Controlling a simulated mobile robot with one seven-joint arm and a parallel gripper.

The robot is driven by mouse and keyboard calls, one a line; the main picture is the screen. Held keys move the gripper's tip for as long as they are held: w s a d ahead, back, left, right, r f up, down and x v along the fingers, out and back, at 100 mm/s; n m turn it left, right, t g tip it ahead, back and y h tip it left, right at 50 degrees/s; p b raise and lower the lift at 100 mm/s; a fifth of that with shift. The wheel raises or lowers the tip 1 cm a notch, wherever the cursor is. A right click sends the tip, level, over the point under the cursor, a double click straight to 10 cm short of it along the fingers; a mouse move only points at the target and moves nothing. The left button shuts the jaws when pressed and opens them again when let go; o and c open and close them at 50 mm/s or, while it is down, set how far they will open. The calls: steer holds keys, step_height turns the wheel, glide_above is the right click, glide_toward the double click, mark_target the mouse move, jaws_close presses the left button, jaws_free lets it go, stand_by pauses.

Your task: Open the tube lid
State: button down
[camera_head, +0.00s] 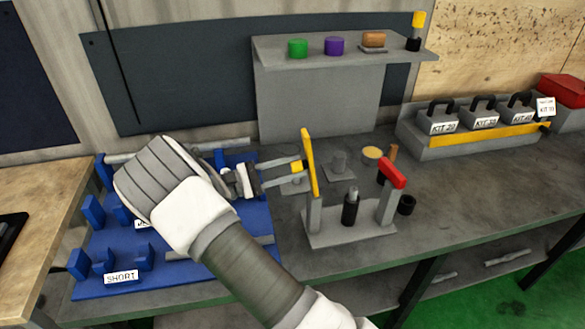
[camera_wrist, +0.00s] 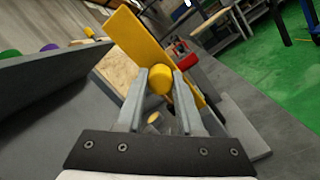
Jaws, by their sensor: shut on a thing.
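A grey fixture (camera_head: 346,236) with two posts stands on the grey bench right of centre in the head view. A yellow plate (camera_head: 309,160), which looks like the lid, stands nearly upright at its left post. The plate also shows in the wrist view (camera_wrist: 137,38). My gripper (camera_head: 294,172) comes from the left and is shut on the plate's yellow knob (camera_wrist: 160,80). In the wrist view the fingertips (camera_wrist: 159,77) press on both sides of the knob. A black cylinder with a grey top (camera_head: 350,208) stands upright between the posts.
A red block (camera_head: 392,173) tops the right post. A black ring (camera_head: 407,205) lies to its right. A blue rack (camera_head: 175,262) lies under my arm. A grey shelf (camera_head: 340,47) is behind. Kit boxes (camera_head: 483,117) stand at the back right.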

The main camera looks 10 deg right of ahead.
stand_by(0.3)
steer(key=c, duration=0.5)
jaws_free()
steer(key=shift+d, duration=0.1)
steer(key=shift+c, duration=0.2)
steer(key=a+f+b, duration=0.2)
steer(key=a+f, duration=0.1)
steer(key=a, duration=1.4)
steer(key=shift+a, duration=0.15)
